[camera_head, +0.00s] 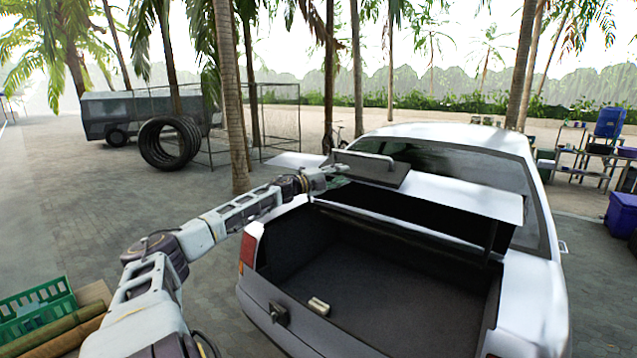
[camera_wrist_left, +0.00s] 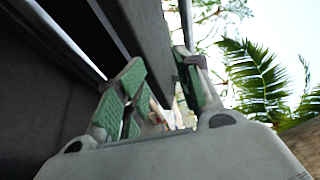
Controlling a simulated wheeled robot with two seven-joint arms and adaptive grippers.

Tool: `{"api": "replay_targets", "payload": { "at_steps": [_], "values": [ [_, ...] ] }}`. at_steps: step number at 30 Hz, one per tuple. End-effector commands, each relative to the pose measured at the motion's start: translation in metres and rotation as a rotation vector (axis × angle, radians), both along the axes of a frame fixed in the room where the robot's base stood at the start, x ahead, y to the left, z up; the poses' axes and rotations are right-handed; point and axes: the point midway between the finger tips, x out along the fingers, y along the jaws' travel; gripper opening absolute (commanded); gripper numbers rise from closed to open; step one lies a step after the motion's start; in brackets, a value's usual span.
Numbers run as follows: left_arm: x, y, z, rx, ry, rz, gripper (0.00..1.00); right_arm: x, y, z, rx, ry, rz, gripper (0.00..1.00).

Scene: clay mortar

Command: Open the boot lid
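The white car (camera_head: 440,140) stands right of centre with its boot open. Its boot lid (camera_head: 470,194) is raised, with a dark plate and a bar handle (camera_head: 366,157) at its near left edge. My left gripper (camera_head: 330,180) is at the left end of that plate. In the left wrist view its green-padded fingers (camera_wrist_left: 158,88) stand apart on either side of a dark panel (camera_wrist_left: 158,40). Whether they clamp it is unclear. The boot (camera_head: 380,285) is dark inside, with a small pale object (camera_head: 318,306) on its near edge. My right gripper is not in view.
A green crate (camera_head: 38,305) and rolled items lie at the lower left. Palm trunks, stacked tyres (camera_head: 169,142), a wire cage and a grey trailer (camera_head: 130,115) stand behind. Shelves and a purple bin (camera_head: 621,212) are at the right. Paving left of the car is clear.

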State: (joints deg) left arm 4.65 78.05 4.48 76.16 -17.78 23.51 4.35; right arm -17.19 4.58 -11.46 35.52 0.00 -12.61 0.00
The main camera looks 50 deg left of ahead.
Motion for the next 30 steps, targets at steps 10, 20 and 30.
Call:
{"api": "replay_targets", "payload": {
  "at_steps": [10,20,30],
  "values": [
    [-0.006,0.000,-0.005,-0.004,0.005,-0.001,0.37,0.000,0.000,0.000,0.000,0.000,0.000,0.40],
    [-0.013,0.002,-0.006,-0.005,0.004,-0.001,0.37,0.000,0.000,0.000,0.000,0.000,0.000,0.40],
    [-0.019,0.002,-0.006,-0.003,0.004,-0.002,0.37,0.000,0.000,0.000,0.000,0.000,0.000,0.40]
  ]
}}
